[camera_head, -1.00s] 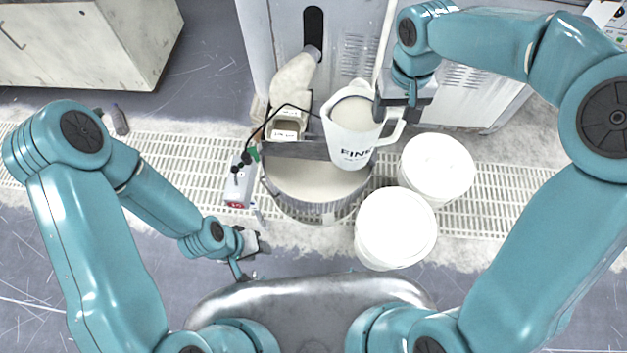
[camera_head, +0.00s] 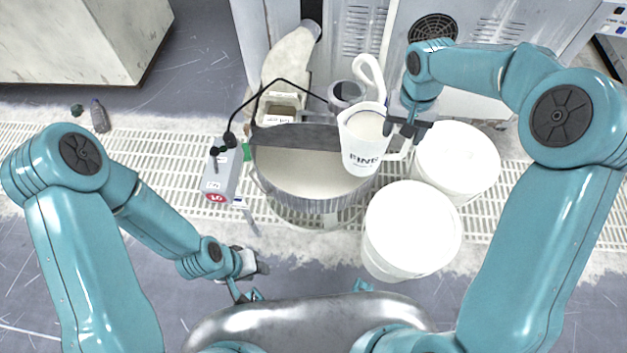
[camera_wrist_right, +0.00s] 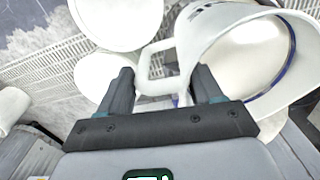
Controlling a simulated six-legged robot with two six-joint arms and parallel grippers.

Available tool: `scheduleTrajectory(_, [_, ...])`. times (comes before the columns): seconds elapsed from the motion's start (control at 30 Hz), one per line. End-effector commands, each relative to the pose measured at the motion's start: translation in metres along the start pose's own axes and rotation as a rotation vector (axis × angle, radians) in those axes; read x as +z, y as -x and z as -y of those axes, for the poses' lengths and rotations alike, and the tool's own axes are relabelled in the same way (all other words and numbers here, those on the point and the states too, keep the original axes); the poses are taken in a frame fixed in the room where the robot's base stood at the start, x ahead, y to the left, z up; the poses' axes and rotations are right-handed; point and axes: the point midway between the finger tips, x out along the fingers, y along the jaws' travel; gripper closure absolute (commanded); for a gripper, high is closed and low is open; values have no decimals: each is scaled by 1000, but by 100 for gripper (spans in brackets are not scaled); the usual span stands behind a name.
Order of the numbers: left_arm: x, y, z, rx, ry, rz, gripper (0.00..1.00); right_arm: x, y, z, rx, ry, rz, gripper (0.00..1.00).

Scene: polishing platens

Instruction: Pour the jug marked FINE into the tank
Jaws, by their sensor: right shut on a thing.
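The white jug marked FINE (camera_head: 362,150) is held in the air at the right rim of the tank, close to upright, with pale contents inside. My right gripper (camera_head: 408,128) is shut on its handle, which also shows between the fingers in the right wrist view (camera_wrist_right: 158,68). The tank (camera_head: 310,180) is a round metal vessel with pale liquid and a grey bar across its top. My left gripper (camera_head: 255,268) hangs empty-looking at the lower left of the tank, and its fingers are too small and partly hidden to judge.
Two white buckets stand right of the tank, one in front (camera_head: 410,228) and one behind (camera_head: 458,160). A grey box with a red mark (camera_head: 221,172) and cables sits at the tank's left. A grey cabinet (camera_head: 360,40) stands behind. A small bottle (camera_head: 100,116) stands at the far left.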

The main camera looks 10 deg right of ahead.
Motion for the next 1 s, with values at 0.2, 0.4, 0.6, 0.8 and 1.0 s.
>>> scheduleTrajectory(0.2, [-2, -57, 21, 0, 2, -2, 62, -12, -74, -8, -1, -55, -3, 100])
scheduleTrajectory(0.4, [-3, -97, 36, 0, 3, -3, 62, -21, -130, -16, 0, -104, -4, 100])
scheduleTrajectory(0.6, [-4, -129, 47, 0, 4, -4, 62, -28, -175, -24, 0, -146, -5, 100])
scheduleTrajectory(0.8, [-4, -144, 53, 0, 4, -4, 62, -32, -198, -28, 0, -170, -6, 100])
scheduleTrajectory(1.0, [-4, -146, 53, 0, 4, -5, 62, -33, -202, -29, 0, -177, -7, 100])
